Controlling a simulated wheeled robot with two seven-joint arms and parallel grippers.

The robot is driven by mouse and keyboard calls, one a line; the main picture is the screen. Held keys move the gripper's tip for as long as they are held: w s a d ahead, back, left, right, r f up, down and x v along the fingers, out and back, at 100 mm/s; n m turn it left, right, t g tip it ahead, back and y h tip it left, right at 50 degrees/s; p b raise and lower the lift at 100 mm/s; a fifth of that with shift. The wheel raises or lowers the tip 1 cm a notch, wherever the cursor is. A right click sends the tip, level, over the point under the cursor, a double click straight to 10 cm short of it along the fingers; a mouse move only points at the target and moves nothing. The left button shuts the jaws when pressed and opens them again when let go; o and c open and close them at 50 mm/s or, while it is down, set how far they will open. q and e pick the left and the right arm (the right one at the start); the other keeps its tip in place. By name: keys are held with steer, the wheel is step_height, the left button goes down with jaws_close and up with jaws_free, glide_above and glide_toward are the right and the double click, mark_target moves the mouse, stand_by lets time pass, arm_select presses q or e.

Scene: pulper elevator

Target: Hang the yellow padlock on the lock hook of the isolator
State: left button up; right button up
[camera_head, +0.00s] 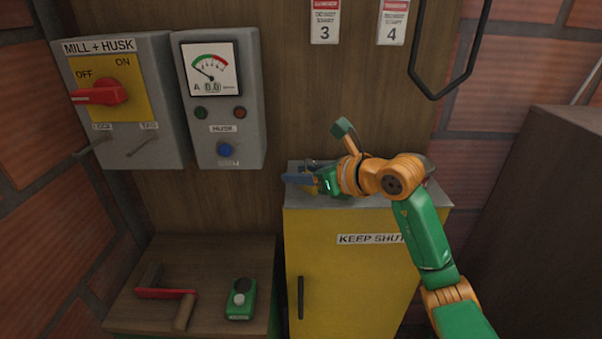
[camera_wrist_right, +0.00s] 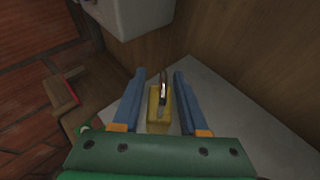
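The yellow padlock (camera_wrist_right: 160,108) with a metal shackle is on the grey cabinet top (camera_wrist_right: 215,95), between the blue fingers of my right gripper (camera_wrist_right: 160,85). Narrow gaps show on both sides, so the gripper looks open around it. In the head view my right gripper (camera_head: 300,179) is low over the cabinet top and the padlock cannot be made out. The grey isolator (camera_head: 165,100) is on the wall at upper left, its red handle (camera_head: 100,94) towards OFF. Below it the lock hook (camera_head: 92,147) sticks out, bare. My left gripper is out of view.
A second rod, the tag hook (camera_head: 140,146), is just right of the lock hook. A wooden bench (camera_head: 220,260) holds a red-edged tool (camera_head: 165,294) and a green device (camera_head: 240,299). A black loop (camera_head: 432,95) hangs at upper right.

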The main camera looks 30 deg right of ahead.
steer(key=shift+o, duration=0.6)
steer(key=shift+r, duration=0.1)
steer(key=shift+s+r, duration=0.1)
steer(key=shift+r, duration=0.05)
steer(key=b+v, duration=0.4)
steer(key=v, duration=0.7)
steer(key=shift+s, duration=0.4)
steer(key=shift+d+r, duration=0.1)
steer(key=shift+r, duration=0.05)
